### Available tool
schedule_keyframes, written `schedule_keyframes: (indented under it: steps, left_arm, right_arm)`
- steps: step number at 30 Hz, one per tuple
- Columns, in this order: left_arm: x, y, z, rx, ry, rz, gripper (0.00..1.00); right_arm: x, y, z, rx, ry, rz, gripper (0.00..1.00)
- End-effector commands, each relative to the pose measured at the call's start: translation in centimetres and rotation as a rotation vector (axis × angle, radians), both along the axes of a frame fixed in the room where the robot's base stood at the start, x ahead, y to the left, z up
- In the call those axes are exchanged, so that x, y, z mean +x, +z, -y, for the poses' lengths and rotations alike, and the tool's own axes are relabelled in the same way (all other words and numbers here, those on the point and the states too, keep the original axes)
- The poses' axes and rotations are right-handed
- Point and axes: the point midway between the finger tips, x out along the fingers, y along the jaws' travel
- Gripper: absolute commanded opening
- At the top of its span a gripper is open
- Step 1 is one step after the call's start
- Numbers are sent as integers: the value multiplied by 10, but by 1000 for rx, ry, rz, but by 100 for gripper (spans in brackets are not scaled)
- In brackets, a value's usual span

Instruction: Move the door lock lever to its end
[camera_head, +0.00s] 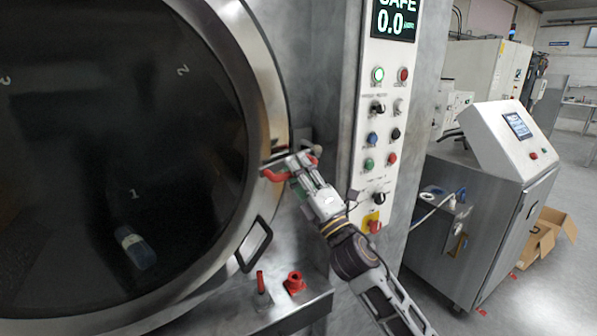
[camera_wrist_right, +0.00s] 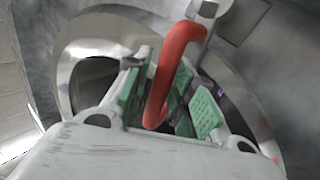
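The door lock lever (camera_head: 274,175) is a red handle at the right edge of the large round door (camera_head: 246,75). My right gripper (camera_head: 298,165) is at the lever, with red showing on both sides of the fingers. In the right wrist view the red lever (camera_wrist_right: 172,75) runs between the green-padded fingers of my right gripper (camera_wrist_right: 165,85). Its lower end reaches close to the palm. The fingers stand close around it; whether they press on it from both sides is unclear. My left gripper is not in view.
A control panel (camera_head: 384,120) with buttons and a lit display stands just right of the gripper. Red fittings (camera_head: 294,282) sit on a ledge lower down. A steel cabinet (camera_head: 470,240) stands further right.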

Motion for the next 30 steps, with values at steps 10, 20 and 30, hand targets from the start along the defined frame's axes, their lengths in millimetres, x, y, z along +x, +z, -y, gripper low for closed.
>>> schedule_keyframes:
  steps: [10,20,30]
  left_arm:
    - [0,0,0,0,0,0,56]
    - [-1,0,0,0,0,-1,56]
    - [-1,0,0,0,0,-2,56]
  right_arm:
    - [-5,-6,4,-2,0,-1,25]
    - [-20,-20,19,-1,0,-2,25]
    - [-38,-35,34,-1,0,-2,25]
